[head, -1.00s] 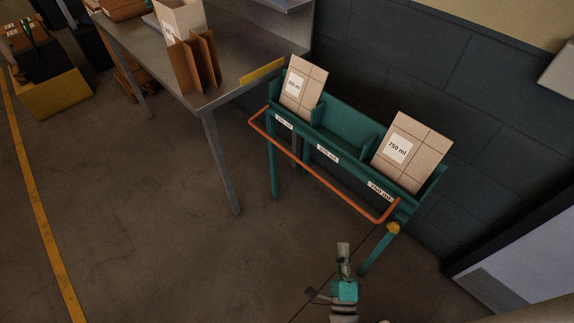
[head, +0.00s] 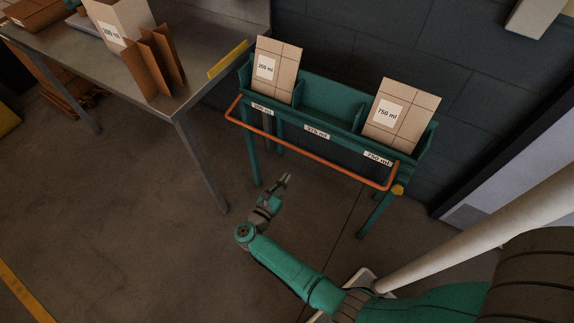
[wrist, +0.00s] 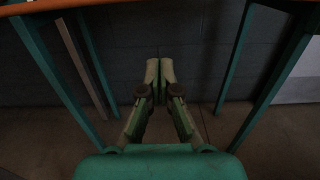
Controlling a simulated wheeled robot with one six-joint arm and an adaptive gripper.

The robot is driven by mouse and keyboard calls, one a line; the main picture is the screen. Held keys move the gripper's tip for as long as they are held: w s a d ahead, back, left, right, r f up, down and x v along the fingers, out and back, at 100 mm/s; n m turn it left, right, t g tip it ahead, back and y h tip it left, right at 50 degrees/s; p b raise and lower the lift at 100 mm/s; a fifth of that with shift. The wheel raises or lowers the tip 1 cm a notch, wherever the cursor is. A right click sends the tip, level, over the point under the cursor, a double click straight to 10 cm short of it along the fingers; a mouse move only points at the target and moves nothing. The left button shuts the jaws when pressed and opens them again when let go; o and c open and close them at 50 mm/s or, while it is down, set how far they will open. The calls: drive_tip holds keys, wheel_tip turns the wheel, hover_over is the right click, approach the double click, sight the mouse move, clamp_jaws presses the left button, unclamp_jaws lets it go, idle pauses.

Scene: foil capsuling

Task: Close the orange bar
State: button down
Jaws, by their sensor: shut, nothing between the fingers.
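The orange bar (head: 306,149) is a thin U-shaped rail on the front of a green rack (head: 331,105). It stands out in front of the rack, a little below the labels, and runs nearly the rack's full width. In the wrist view the orange bar (wrist: 60,5) crosses the top edge. My gripper (head: 286,180) is below and in front of the bar, apart from it. Its fingers are shut and empty, and in the wrist view the fingertips (wrist: 160,68) meet between the rack's legs.
The rack holds a 200 ml carton (head: 277,70) at left and a 750 ml carton (head: 400,115) at right; its middle compartment looks empty. A metal table (head: 190,100) stands at left. A dark wall (head: 340,45) is behind. Floor in front is open.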

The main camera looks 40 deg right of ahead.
drive_tip(key=x, duration=1)
drive_tip(key=shift+s+a+r, duration=0.1)
drive_tip(key=shift+a+r, duration=0.2)
drive_tip(key=shift+r, duration=0.35)
drive_tip(key=shift+s+a+r, duration=0.15)
drive_tip(key=shift+a+r, duration=0.15)
drive_tip(key=shift+r, duration=0.35)
drive_tip(key=shift+s+a+r, duration=0.1)
drive_tip(key=shift+a+r, duration=0.2)
drive_tip(key=shift+r, duration=0.4)
drive_tip(key=shift+r, duration=0.1)
